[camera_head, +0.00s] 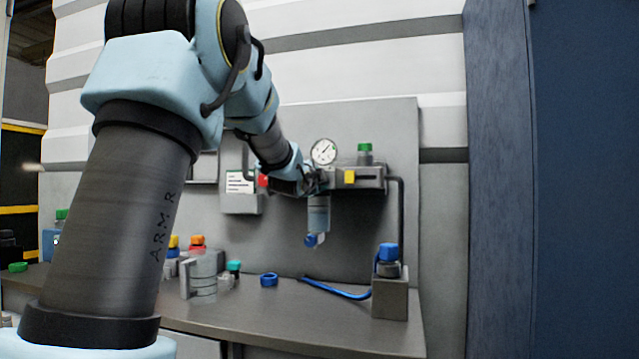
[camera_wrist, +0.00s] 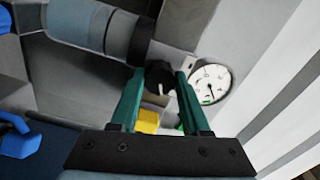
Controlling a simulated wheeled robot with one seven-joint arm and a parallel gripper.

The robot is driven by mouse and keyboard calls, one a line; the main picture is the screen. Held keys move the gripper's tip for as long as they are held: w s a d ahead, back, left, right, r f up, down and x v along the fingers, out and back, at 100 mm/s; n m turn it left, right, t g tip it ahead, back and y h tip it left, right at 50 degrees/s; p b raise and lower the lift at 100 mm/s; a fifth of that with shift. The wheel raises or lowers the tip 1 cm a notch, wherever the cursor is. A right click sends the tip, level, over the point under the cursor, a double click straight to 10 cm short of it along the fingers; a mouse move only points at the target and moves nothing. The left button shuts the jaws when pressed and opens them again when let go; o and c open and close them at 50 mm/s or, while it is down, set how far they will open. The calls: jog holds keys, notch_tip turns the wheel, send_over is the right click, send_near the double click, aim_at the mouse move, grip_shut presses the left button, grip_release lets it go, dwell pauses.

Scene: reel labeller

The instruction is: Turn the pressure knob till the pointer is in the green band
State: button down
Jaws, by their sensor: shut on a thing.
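The black pressure knob (camera_wrist: 159,76) is between the teal fingers of my gripper (camera_wrist: 160,82) in the wrist view. The gripper is shut on it, with a pale mark on the knob's face. The white round gauge (camera_wrist: 210,84) is just right of the knob in that view. In the head view the gauge (camera_head: 323,152) is on the grey panel, above my gripper (camera_head: 318,182), and my wrist hides the knob.
A clear bowl (camera_head: 318,214) hangs below the knob's place. A block with a yellow part (camera_head: 349,176) and green-capped fitting (camera_head: 365,154) are to the right.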

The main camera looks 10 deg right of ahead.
jog(key=shift+c, duration=1.9)
grip_release()
jog(key=shift+s, duration=0.1)
jog(key=b+v, duration=0.2)
jog(key=v, duration=0.8)
jog(key=shift+s, duration=0.3)
jog(key=shift+a, duration=0.1)
